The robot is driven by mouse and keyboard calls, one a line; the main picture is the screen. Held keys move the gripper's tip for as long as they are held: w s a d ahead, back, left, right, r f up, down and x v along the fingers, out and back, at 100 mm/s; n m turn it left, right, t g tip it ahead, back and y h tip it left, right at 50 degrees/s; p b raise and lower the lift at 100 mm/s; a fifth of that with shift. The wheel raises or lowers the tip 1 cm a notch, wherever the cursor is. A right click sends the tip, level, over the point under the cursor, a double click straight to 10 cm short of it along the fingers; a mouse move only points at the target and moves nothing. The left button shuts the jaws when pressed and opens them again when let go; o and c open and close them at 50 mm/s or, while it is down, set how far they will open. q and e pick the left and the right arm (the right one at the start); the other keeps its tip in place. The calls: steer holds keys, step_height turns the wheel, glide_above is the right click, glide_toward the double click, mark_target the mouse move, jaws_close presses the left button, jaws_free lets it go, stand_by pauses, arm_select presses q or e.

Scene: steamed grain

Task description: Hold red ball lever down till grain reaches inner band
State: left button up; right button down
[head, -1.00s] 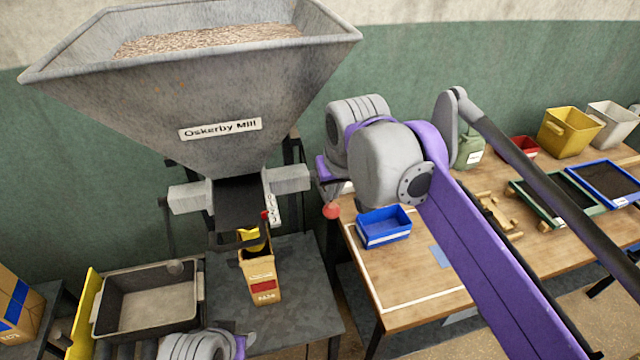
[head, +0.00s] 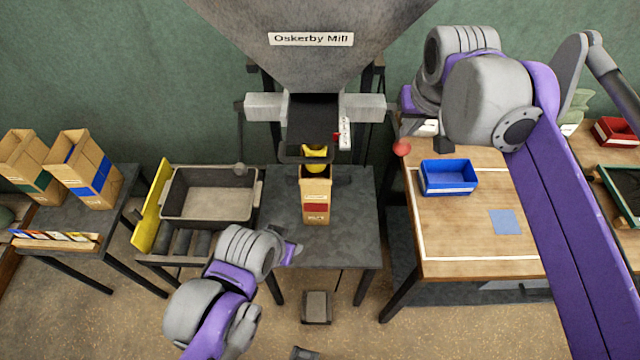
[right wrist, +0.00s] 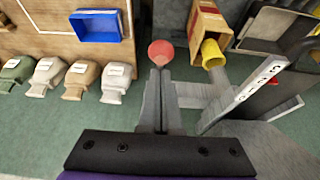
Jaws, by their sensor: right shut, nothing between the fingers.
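The red ball (head: 402,147) of the lever shows right of the mill's chute in the head view. In the right wrist view the ball (right wrist: 161,52) is just beyond my shut, empty right fingertips (right wrist: 159,75); I cannot tell whether they touch it. An open-topped cardboard box (head: 317,200) with a red label stands upright below the yellow spout (head: 315,158). The box (right wrist: 207,24) also shows in the right wrist view. Neither grain nor an inner band can be made out inside it. My left gripper (head: 291,251) is in front and left of the box, its fingers unclear.
The grey mill hopper (head: 310,62) rises above the dark table (head: 345,235). A grey bin (head: 210,194) stands at left. A blue tray (head: 448,178) sits on the wooden bench (head: 465,230) at right. A lettered strip (right wrist: 248,92) rises beside the chute.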

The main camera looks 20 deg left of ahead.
mark_target(404, 143)
steer(key=shift+f+b, duration=0.85)
steer(key=shift+f, duration=1)
arm_select(q)
steer(key=shift+s+f+b, duration=0.3)
steer(key=shift+f+b, duration=0.15)
steer(key=shift+f, duration=0.45)
steer(key=shift+s+f+b, duration=0.25)
steer(key=shift+f+b, duration=0.15)
steer(key=shift+f, duration=0.55)
steer(key=shift+s+f+b, duration=0.3)
steer(key=shift+f+b, duration=0.15)
steer(key=shift+f, duration=0.45)
arm_select(e)
steer(key=shift+f, duration=2.75)
arm_select(q)
steer(key=shift+r, duration=0.1)
arm_select(e)
steer(key=shift+r, duration=0.1)
